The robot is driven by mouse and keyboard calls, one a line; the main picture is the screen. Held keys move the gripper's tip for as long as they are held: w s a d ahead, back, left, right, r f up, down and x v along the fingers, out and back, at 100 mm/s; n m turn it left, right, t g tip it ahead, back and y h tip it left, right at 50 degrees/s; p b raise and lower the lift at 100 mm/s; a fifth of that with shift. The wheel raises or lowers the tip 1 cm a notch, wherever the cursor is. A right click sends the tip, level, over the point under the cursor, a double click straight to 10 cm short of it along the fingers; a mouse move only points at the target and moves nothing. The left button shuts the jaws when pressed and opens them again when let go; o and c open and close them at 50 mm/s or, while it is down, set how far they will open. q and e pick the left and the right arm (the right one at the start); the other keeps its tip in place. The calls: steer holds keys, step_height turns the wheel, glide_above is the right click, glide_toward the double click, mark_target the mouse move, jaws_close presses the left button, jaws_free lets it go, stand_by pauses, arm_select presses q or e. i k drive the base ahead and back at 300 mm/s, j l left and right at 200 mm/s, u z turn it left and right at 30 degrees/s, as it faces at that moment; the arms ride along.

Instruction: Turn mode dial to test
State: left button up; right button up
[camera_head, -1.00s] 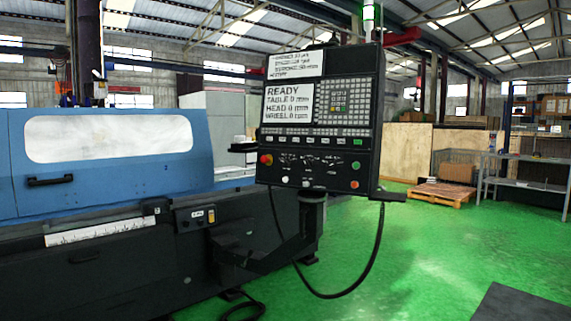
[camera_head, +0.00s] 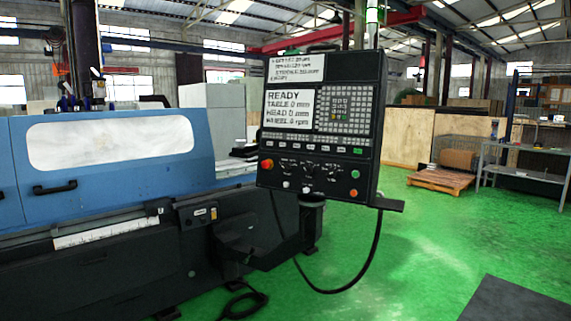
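The black control panel (camera_head: 345,142) of the grinder stands on a pedestal arm near the middle of the head view. Its screen (camera_head: 288,108) reads READY, with table, head and wheel at 0. Several small dials (camera_head: 308,170) sit in a row on the lower part of the panel, below the key rows. Their labels are too small to read, so I cannot tell which is the mode dial or where it points. A red knob (camera_head: 267,164) is at the row's left end. Neither of my grippers shows.
The blue grinder body (camera_head: 100,150) fills the left side. A black cable (camera_head: 352,285) loops below the panel. A small ledge (camera_head: 388,204) juts out at the panel's lower right. Green floor (camera_head: 425,245) is open to the right; a pallet (camera_head: 440,180) and grey shelving (camera_head: 525,165) stand farther back.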

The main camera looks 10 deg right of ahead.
mark_target(287, 168)
steer(key=i+l, duration=0.3)
steer(key=i, duration=0.15)
steer(key=i+l, duration=0.6)
steer(key=i, duration=0.25)
steer(key=z, duration=0.05)
